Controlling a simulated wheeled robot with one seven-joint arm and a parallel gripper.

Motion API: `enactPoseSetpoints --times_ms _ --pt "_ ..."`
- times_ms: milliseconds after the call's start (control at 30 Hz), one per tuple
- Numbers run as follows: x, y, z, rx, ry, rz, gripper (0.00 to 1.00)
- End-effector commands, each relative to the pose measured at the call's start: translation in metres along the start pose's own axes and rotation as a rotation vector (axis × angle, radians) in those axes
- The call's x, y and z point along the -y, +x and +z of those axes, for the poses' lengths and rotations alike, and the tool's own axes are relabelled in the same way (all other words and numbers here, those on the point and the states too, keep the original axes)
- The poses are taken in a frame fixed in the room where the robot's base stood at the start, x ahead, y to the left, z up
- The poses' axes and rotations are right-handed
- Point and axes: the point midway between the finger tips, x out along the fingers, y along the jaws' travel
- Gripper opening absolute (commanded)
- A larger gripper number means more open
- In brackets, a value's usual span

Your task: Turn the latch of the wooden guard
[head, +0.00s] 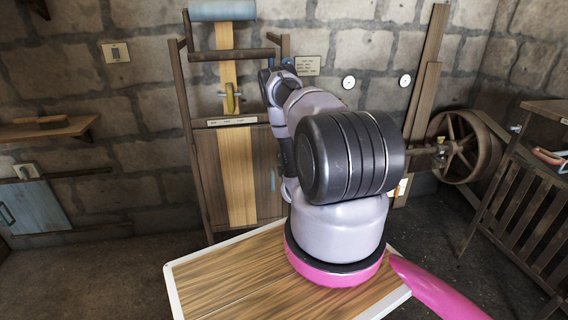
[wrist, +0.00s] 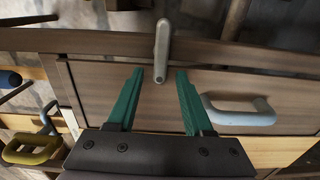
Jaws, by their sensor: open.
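The wooden guard (head: 208,172) stands against the stone wall in the head view, its right part covered by my arm. In the wrist view its brown panel (wrist: 100,78) fills the middle, with a blue-grey handle (wrist: 240,117) on the right. A small grey metal latch (wrist: 161,48) lies across the seam between the panel and the frame rail. My gripper (wrist: 160,71) is open and empty, with its green fingers pointing at the guard. The latch's lower end shows between the fingertips; contact cannot be told. My arm hides the latch and gripper in the head view.
A yellow handle (head: 231,100) is on the guard's upper part; it also shows in the wrist view (wrist: 32,148). A wood-topped table (head: 225,275) stands in front. A spoked wheel (head: 465,147) and a slatted stand (head: 530,215) are at the right.

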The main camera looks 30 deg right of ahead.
Motion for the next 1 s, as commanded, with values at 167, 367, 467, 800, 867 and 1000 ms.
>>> enactPoseSetpoints --times_ms 167,367,467,800,867,1000 --pt "0.001 -0.025 0.001 0.003 0.001 -0.004 0.51" --pt "0.001 -0.067 0.002 0.005 0.001 -0.004 0.51" --pt "0.001 -0.084 0.002 0.005 0.002 -0.005 0.51" --pt "0.001 -0.106 0.000 0.002 0.000 -0.002 0.51" --pt "0.001 -0.106 0.000 0.001 0.000 -0.002 0.51" --pt "0.001 -0.106 0.000 0.001 0.000 -0.001 0.51"
